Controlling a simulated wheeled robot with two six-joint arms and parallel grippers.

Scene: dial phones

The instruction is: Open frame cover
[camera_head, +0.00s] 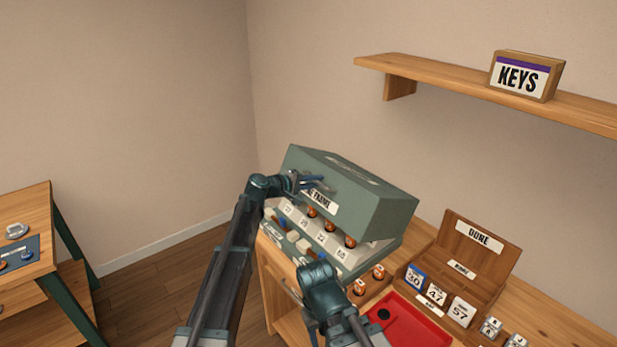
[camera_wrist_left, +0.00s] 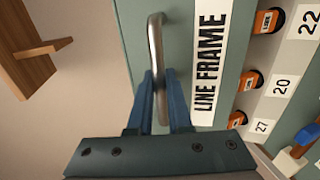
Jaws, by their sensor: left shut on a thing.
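The line frame's grey-green cover (camera_head: 365,200) is raised and tilted above the frame body (camera_head: 345,255), with the numbered row showing beneath its front edge. My left gripper (camera_head: 313,184) is at the cover's front face, beside the label, which it partly hides. In the left wrist view, the blue fingers (camera_wrist_left: 161,98) are shut on the cover's metal handle (camera_wrist_left: 155,50), next to the "LINE FRAME" label (camera_wrist_left: 210,65). Part of my right arm shows in front of the frame in the head view, but its gripper cannot be made out.
A red tray (camera_head: 430,333) and a wooden "DONE" rack (camera_head: 478,240) with number tiles stand right of the frame. A wall shelf (camera_head: 450,82) with a "KEYS" box (camera_head: 524,77) hangs above right. Another wooden table (camera_head: 35,212) is at far left.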

